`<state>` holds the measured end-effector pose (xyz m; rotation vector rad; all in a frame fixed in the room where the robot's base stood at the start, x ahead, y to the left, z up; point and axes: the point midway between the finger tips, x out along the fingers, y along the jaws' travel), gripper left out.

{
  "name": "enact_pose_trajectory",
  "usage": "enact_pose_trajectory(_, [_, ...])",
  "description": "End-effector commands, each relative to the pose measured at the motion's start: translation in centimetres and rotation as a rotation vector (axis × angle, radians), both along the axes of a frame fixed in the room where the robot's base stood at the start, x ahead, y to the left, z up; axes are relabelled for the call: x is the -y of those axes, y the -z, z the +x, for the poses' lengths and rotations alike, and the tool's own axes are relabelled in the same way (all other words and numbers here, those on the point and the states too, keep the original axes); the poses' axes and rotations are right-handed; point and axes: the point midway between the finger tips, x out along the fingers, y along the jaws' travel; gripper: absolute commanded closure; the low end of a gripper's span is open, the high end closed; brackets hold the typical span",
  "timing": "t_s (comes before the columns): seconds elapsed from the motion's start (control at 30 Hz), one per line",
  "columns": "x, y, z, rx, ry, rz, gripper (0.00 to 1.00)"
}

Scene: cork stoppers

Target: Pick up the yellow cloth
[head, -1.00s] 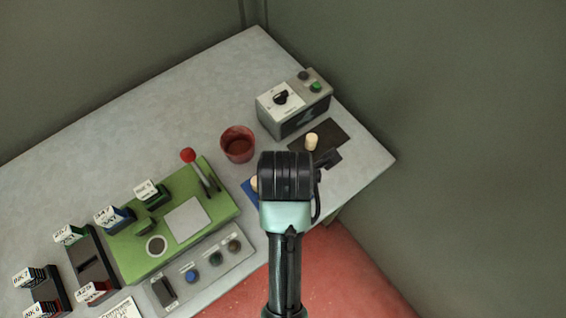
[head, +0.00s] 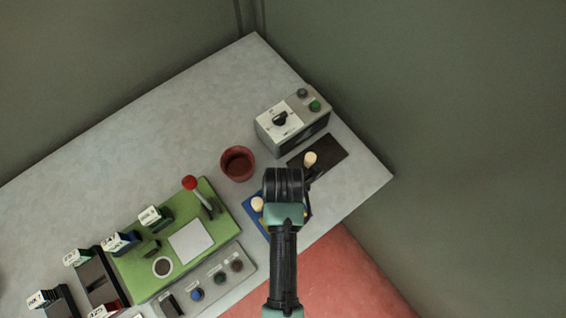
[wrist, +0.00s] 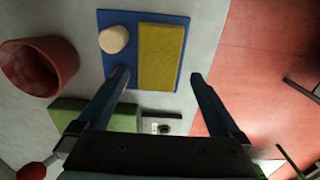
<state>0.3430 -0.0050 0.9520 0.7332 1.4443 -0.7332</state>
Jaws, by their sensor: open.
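The yellow cloth (wrist: 162,57) is a flat rectangle on a blue mat (wrist: 121,18) in the wrist view. A pale cork stopper (wrist: 114,39) stands on the mat to its left. My gripper (wrist: 158,76) is open and empty, its fingers apart on either side of the cloth's near end in the picture; I cannot tell its height above it. In the head view, my arm hides most of the cloth, and the blue mat (head: 249,211) shows partly beside my wrist.
A red cup (head: 238,164) stands near the mat. Another cork (head: 310,159) stands on a dark mat (head: 329,152) by a grey control box (head: 299,125). A green board (head: 150,268) with a red-knobbed lever lies left. The table's front edge is close to the blue mat.

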Motion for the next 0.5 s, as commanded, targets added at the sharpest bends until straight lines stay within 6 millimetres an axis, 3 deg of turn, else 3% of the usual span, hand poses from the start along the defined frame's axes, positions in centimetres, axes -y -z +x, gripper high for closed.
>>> enact_pose_trajectory(0.3, [-0.1,3.8,0.2,-0.003,0.001,0.000,0.00])
enact_pose_trajectory(0.5, [-0.1,4.7,0.2,0.000,0.001,0.000,0.00])
